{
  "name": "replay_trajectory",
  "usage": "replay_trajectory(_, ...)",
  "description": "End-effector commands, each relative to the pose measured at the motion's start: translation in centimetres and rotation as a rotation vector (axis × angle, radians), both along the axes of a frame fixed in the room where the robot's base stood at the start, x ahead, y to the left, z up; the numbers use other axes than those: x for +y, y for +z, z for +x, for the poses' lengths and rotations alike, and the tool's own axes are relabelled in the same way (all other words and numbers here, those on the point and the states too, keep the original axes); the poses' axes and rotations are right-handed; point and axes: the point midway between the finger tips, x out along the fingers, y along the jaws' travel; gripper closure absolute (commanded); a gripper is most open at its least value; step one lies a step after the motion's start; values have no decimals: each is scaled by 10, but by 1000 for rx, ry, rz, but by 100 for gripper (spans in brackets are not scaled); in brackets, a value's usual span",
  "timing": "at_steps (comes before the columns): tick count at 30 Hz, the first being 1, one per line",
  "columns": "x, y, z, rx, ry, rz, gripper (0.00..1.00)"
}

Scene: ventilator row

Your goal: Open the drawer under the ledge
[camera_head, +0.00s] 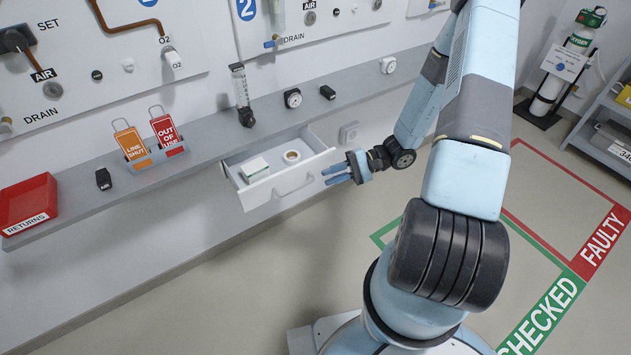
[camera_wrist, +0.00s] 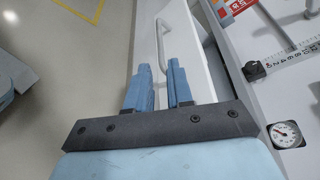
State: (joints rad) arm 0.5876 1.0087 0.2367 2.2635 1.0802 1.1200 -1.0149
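The white drawer (camera_head: 268,192) under the grey ledge (camera_head: 217,139) stands pulled out, with its inside in view. A small white and green box (camera_head: 255,168) and a roll of tape (camera_head: 291,156) lie in it. The drawer's bar handle (camera_head: 296,186) is on its front; it also shows in the wrist view (camera_wrist: 162,42).
On the ledge are a red returns tray (camera_head: 28,203), a holder with tags (camera_head: 150,155), a flowmeter (camera_head: 242,95) and a round gauge (camera_head: 292,98). Floor in front of the drawer is clear. An oxygen cylinder (camera_head: 565,65) and a grey shelf (camera_head: 605,125) stand at right.

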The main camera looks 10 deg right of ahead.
Motion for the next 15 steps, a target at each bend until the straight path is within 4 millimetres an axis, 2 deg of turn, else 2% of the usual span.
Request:
replay_trajectory(1,-9,1,0,-1,-2,-2,79)
replay_trajectory(6,-29,6,1,0,-2,-1,79)
replay_trajectory(15,-39,8,1,2,0,0,79)
